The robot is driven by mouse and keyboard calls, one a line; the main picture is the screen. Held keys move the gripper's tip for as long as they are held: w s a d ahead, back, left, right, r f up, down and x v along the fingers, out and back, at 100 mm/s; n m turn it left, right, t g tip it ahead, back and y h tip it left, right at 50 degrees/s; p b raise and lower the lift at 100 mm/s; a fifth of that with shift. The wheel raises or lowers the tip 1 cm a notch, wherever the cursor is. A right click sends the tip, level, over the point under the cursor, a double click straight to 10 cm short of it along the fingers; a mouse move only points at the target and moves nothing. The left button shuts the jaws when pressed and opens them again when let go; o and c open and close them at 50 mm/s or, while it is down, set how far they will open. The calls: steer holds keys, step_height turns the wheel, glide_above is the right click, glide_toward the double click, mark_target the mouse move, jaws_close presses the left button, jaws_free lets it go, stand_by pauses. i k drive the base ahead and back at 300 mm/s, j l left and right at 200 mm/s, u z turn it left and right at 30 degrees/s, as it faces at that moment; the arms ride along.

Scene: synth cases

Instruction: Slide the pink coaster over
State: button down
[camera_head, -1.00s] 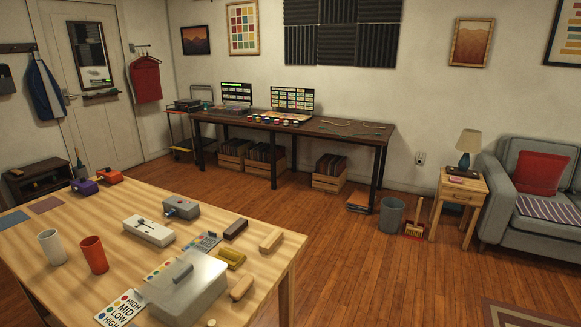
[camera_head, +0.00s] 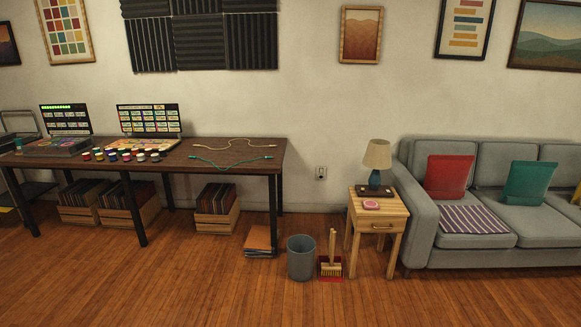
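A small pink item (camera_head: 370,205), which looks like the pink coaster, lies on the top of the wooden side table (camera_head: 392,212), near its front left. It is too small to make out in detail. A lamp (camera_head: 376,158) with a blue base and beige shade stands behind it. A flat dark object (camera_head: 373,191) lies between them, around the foot of the lamp. My gripper is not in view.
A grey sofa (camera_head: 478,252) stands right of the side table. A dustpan with brush (camera_head: 331,262) and a grey bin (camera_head: 301,258) stand on the floor to its left. A long dark desk (camera_head: 232,155) is further left. The wooden floor (camera_head: 300,305) in front is clear.

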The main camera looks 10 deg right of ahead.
mark_target(368, 205)
steer(key=i+z, duration=0.3)
steer(key=i, duration=1.55)
steer(key=i+j, duration=0.1)
steer(key=i, duration=0.5)
steer(key=i+j, duration=0.15)
steer(key=i, duration=0.5)
steer(key=i+j, duration=0.1)
steer(key=i, duration=0.5)
steer(key=i+j+z, duration=0.1)
steer(key=i, duration=0.35)
steer(key=j, duration=0.1)
